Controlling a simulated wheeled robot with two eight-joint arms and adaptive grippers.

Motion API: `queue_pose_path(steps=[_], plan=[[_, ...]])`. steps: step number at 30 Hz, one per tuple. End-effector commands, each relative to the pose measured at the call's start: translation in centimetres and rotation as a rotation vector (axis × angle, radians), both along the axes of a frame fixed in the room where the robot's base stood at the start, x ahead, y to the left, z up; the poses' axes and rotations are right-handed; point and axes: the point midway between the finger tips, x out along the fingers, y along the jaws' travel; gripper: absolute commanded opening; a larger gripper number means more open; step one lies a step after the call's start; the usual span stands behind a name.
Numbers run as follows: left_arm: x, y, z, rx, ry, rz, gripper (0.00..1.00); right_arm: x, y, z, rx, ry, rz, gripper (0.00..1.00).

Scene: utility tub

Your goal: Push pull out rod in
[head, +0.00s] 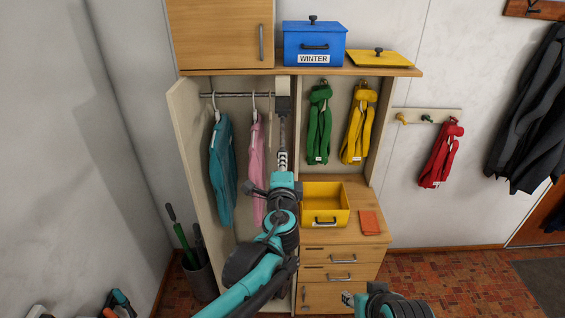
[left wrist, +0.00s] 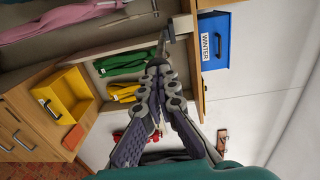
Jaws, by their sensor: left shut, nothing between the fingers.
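A metal rod (head: 237,94) runs across the top of the open wardrobe bay in the head view, with a teal garment (head: 222,165) and a pink garment (head: 257,165) hanging below it. A thin grey bar shows just past my fingertips in the left wrist view; I cannot tell if it is the pull-out rod. My left gripper (head: 283,108) is raised below the shelf edge, near the rod's right end. In the left wrist view its fingers (left wrist: 154,68) are together and empty. Contact with the rod is unclear. My right gripper (head: 350,299) is low, partly visible.
A blue WINTER box (head: 314,45) and a yellow lid (head: 379,58) sit on the shelf (head: 345,71). An open yellow box (head: 325,203) stands on the drawer unit. A divider stands beside my left arm.

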Motion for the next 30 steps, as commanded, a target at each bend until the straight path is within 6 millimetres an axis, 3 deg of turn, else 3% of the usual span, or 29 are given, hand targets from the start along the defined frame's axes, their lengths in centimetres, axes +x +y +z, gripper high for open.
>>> queue_pose_path(steps=[5, 18, 24, 30], plan=[[2.8, 0.1, -0.2, 0.000, 0.000, 0.004, 0.00, 0.0, 0.0, -0.9, 0.000, 0.000, 0.000, 0.40], [13.6, 0.1, -0.2, -0.001, 0.000, 0.002, 0.00, 0.0, 0.0, -2.8, 0.000, 0.000, 0.000, 0.40], [16.4, 0.0, -0.1, 0.000, 0.000, 0.001, 0.00, 0.0, 0.0, -3.0, 0.000, 0.000, 0.000, 0.40], [17.4, 0.0, 0.0, 0.000, 0.000, 0.000, 0.00, 0.0, 0.0, -3.0, 0.000, 0.000, 0.000, 0.40]])
